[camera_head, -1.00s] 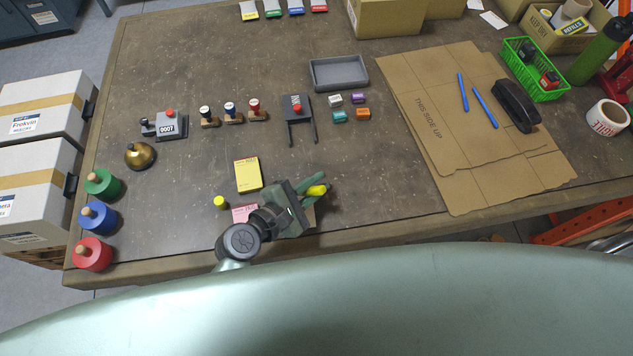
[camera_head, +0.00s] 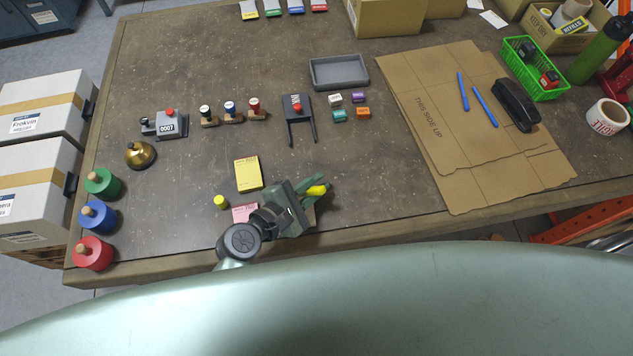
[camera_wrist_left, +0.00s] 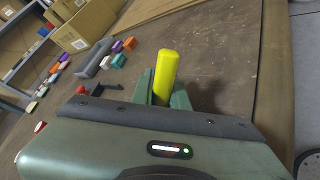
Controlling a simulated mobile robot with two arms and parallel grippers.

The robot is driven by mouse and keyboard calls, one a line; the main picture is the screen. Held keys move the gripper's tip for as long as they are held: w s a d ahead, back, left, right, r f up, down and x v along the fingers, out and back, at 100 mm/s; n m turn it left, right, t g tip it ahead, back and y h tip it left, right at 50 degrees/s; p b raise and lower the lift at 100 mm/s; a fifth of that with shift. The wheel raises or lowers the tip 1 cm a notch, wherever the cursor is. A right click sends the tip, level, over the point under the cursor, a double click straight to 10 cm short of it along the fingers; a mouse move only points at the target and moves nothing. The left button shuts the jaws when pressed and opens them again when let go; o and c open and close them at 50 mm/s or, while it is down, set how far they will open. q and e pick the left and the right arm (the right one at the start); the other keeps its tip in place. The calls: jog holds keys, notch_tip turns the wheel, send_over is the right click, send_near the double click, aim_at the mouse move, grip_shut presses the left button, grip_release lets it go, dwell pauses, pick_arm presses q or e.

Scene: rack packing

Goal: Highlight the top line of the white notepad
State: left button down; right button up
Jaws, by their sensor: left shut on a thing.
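My left gripper (camera_head: 316,190) is shut on a yellow highlighter (camera_head: 319,190) near the table's front edge. In the left wrist view the highlighter (camera_wrist_left: 165,72) stands up between the green fingers of the left gripper (camera_wrist_left: 163,92). A small yellow cap (camera_head: 221,202) stands on the table to the left of the gripper. A yellow notepad (camera_head: 248,174) and a pink notepad (camera_head: 244,212) lie near it, the pink one partly covered by my arm. I cannot make out a white notepad; the gripper may hide it. My right gripper is not in view.
Several stamps (camera_head: 230,115), a numbering stamp (camera_head: 166,123) and a grey tray (camera_head: 338,72) lie farther back. Flat cardboard (camera_head: 430,125) with two blue pens is to the right. A brass bell (camera_head: 140,155) and colored round weights (camera_head: 98,216) line the left. Bare table surrounds the gripper's right side.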

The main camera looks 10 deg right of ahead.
pick_arm(q)
jog(key=shift+s+d+f, duration=0.15)
jog(key=shift+d, duration=0.15)
dwell(0.5)
jog(key=shift+d, duration=0.1)
jog(key=shift+d, duration=0.5)
jog(key=shift+s+d+f+p, duration=0.1)
jog(key=shift+d+p, duration=0.35)
jog(key=shift+d, duration=0.5)
jog(key=shift+d, duration=0.3)
notch_tip(320, 180, up, 7)
jog(key=p, duration=0.7)
jog(key=shift+p, duration=0.4)
